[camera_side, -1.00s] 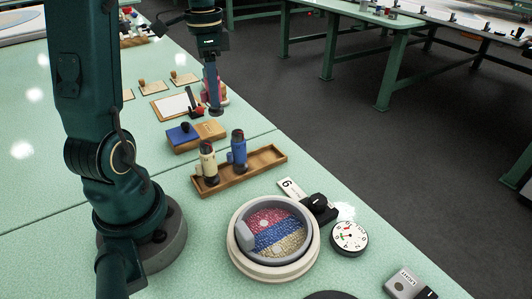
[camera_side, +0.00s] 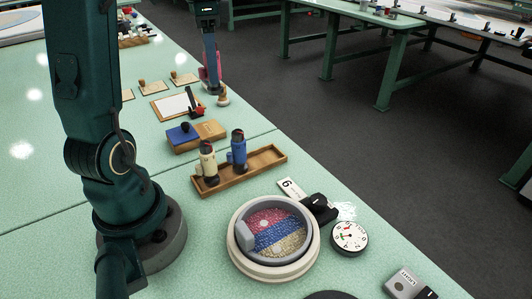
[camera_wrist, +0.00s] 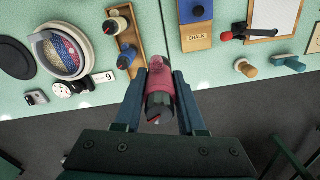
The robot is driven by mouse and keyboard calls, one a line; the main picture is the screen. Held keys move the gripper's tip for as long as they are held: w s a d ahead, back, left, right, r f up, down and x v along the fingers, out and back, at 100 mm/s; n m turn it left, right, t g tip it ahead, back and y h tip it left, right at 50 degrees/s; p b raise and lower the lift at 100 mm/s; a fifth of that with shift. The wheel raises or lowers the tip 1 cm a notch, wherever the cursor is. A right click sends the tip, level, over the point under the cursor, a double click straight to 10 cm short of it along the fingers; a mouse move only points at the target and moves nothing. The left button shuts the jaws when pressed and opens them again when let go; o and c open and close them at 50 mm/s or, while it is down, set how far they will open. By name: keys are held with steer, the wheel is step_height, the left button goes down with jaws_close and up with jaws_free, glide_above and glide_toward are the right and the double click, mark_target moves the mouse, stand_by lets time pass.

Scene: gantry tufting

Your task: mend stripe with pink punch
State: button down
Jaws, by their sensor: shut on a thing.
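My gripper (camera_side: 211,84) is at the far part of the bench in the side view, raised above the surface. In the wrist view my gripper (camera_wrist: 160,88) is shut on the pink punch (camera_wrist: 161,84), a pink body with a dark end. The punch is largely hidden behind my finger in the side view. The round hoop (camera_side: 238,263) stands far from my gripper, nearer the side camera, with pink, blue and cream stripes of tufting inside. The pink stripe (camera_side: 262,219) has a pale spot. The hoop (camera_wrist: 85,69) also shows at left in the wrist view.
A wooden tray (camera_side: 268,161) holds a cream punch (camera_side: 208,163) and a blue punch (camera_side: 238,152). A chalk box (camera_side: 211,130), clipboard (camera_side: 172,106), dial (camera_side: 349,238), number 9 card (camera_side: 290,188) and light box (camera_side: 404,284) lie around. The bench edge is close to the hoop.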

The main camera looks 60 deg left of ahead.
steer(key=s+d+m, duration=0.3)
steer(key=d+m, duration=0.6)
steer(key=d, duration=1.5)
steer(key=shift+a+f, duration=0.15)
steer(key=shift+f, duration=3.35)
steer(key=shift+a+f, duration=0.15)
steer(key=shift+f, duration=3.35)
steer(key=shift+f, duration=0.55)
step_height(320, 180, up, 7)
